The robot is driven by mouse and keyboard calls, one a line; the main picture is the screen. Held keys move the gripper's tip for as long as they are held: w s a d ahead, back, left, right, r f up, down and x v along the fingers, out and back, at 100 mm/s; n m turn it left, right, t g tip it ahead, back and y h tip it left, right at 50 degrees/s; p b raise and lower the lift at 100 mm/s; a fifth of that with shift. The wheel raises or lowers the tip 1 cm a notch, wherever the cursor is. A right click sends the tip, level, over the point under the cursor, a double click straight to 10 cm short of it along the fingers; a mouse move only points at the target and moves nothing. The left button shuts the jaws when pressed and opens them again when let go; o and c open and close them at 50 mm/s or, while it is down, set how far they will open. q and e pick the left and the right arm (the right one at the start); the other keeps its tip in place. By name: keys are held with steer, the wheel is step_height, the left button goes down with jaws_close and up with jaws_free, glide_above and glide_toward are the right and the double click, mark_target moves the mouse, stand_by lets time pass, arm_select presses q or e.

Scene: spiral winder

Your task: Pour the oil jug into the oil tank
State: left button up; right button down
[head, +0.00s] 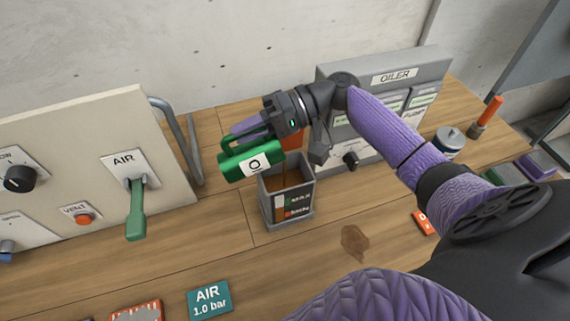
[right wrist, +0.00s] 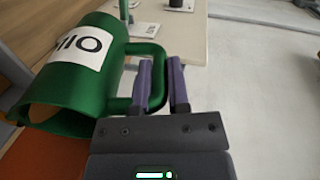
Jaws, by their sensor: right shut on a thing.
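The green oil jug (head: 240,164), with a white label, is held tilted on its side over the upper left rim of the oil tank. My right gripper (head: 250,127) is shut on its handle; in the right wrist view the purple fingertips (right wrist: 163,82) are at the handle, and the jug (right wrist: 92,75) lies to their left. The oil tank (head: 287,208) is a grey open box with a marked front window, standing upright on the bench. Brown shows inside it below the jug; I cannot tell whether oil is flowing. My left gripper is not in view.
A grey OILER panel (head: 391,75) stands behind right of the tank. A beige AIR panel (head: 75,200) with a green lever (head: 136,212) stands at the left. A brown stain (head: 355,241) lies on the wooden bench (head: 318,255).

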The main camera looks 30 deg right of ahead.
stand_by(0.4)
steer(key=shift+d+f+b, duration=0.15)
steer(key=shift+f+b, duration=0.15)
steer(key=shift+b, duration=0.3)
steer(key=shift+s+d+y+b, duration=0.1)
steer(key=shift+d+y+b, duration=0.05)
steer(key=shift+y+b, duration=0.15)
steer(key=shift+d+r, duration=0.1)
stand_by(0.8)
steer(key=shift+d+f+t+y+b, duration=0.3)
steer(key=shift+f+t+y+b, duration=0.1)
steer(key=shift+b, duration=0.45)
steer(key=shift+s+d+r, duration=0.1)
steer(key=shift+r, duration=0.1)
